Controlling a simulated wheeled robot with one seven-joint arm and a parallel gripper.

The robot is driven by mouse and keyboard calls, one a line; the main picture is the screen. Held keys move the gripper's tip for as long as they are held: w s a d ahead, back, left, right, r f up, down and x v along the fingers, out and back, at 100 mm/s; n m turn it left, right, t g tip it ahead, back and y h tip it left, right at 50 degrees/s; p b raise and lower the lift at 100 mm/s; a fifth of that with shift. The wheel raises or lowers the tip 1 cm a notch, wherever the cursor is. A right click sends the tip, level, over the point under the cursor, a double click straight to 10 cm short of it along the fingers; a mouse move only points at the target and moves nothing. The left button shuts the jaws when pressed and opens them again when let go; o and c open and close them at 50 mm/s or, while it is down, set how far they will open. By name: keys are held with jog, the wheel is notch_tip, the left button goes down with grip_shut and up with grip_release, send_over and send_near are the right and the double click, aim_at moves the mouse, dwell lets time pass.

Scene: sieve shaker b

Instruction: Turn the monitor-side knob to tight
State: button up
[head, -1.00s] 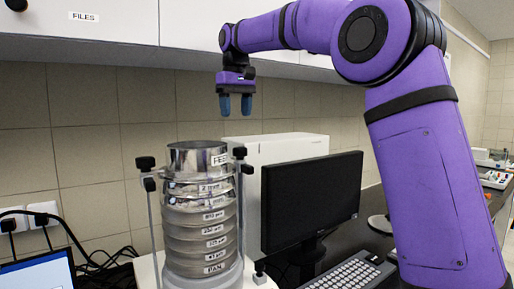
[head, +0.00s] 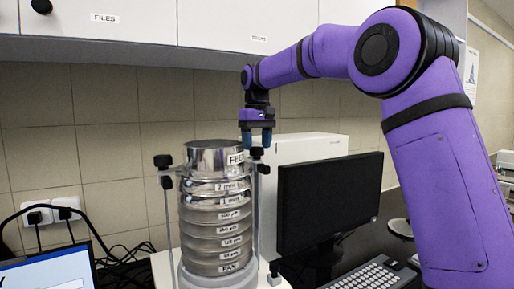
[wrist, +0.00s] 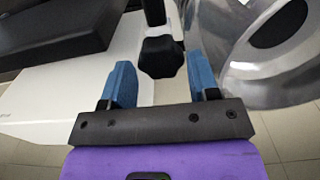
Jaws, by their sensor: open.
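The sieve stack (head: 212,215) stands on its shaker with a clamp rod on each side, each topped by a black knob. The monitor-side knob (head: 256,153) is at the stack's right. My gripper (head: 256,140) points down, directly over this knob, its blue fingertips close to the knob's top. In the wrist view the dark lobed knob (wrist: 160,57) shows in the gap between the two open blue fingers (wrist: 158,65), with space on both sides. Whether the fingertips reach down to the knob's height is hard to tell. The other knob (head: 163,161) is at the stack's left.
The black monitor (head: 330,203) stands just right of the stack, with a keyboard (head: 372,274) in front. A white box (head: 300,148) is behind. A laptop (head: 48,272) and cables are at the left.

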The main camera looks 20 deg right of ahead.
jog(key=shift+f, duration=0.8)
jog(key=shift+c, duration=0.2)
jog(key=c, duration=0.6)
